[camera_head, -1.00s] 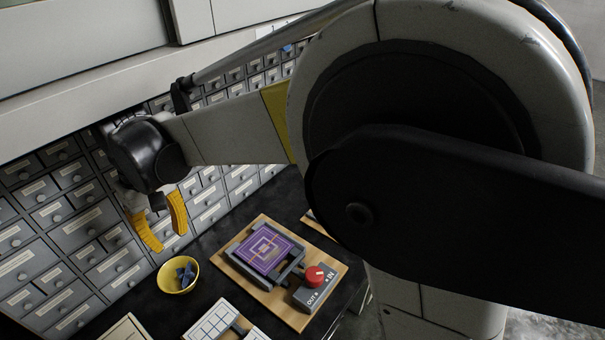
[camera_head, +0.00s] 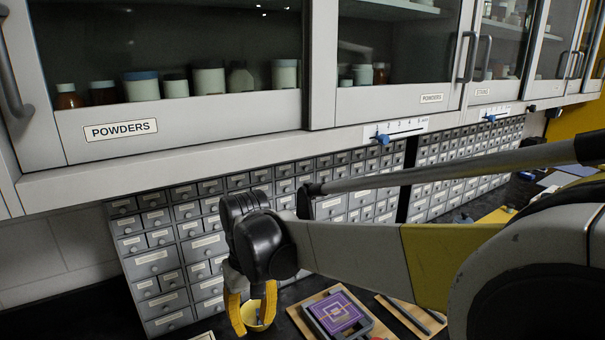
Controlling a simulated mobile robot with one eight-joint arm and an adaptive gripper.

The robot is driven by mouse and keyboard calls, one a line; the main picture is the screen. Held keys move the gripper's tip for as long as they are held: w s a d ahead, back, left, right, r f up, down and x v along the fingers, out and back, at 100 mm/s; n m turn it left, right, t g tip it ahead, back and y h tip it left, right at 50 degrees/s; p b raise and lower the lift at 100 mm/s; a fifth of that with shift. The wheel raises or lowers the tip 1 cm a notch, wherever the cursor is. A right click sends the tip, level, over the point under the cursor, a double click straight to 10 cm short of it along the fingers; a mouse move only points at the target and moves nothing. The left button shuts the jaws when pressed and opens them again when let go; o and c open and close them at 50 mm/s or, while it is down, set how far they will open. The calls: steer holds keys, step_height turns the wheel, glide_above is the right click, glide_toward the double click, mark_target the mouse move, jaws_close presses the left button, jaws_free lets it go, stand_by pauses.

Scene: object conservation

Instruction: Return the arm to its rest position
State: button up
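My gripper (camera_head: 251,314) hangs from my arm at the lower middle of the head view, with its yellow fingers pointing down. The fingers stand apart with a gap between them and hold nothing that I can see. In the picture they overlap a yellow bowl (camera_head: 268,303) on the dark counter. I cannot tell how high above the bowl they are. The arm stretches out from the right, in front of the drawers.
A wooden board with a purple square-patterned plate (camera_head: 336,312) lies right of the gripper. Small grey drawers (camera_head: 152,262) line the wall behind. Glass-fronted cabinets (camera_head: 200,118) with jars hang above, with a blue-knobbed slider (camera_head: 383,138) beneath. The red knob is mostly out of view.

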steer(key=s+d+r+m+t, duration=0.2)
steer(key=d+r, duration=0.1)
steer(key=d, duration=0.6)
steer(key=s+d+r+m+t, duration=0.1)
steer(key=s+d+r, duration=0.15)
steer(key=d, duration=0.55)
steer(key=s+d+f+m+t, duration=0.2)
steer(key=s+d, duration=0.6)
steer(key=d, duration=0.4)
steer(key=shift+m+t, duration=0.7)
steer(key=shift+t, duration=0.5)
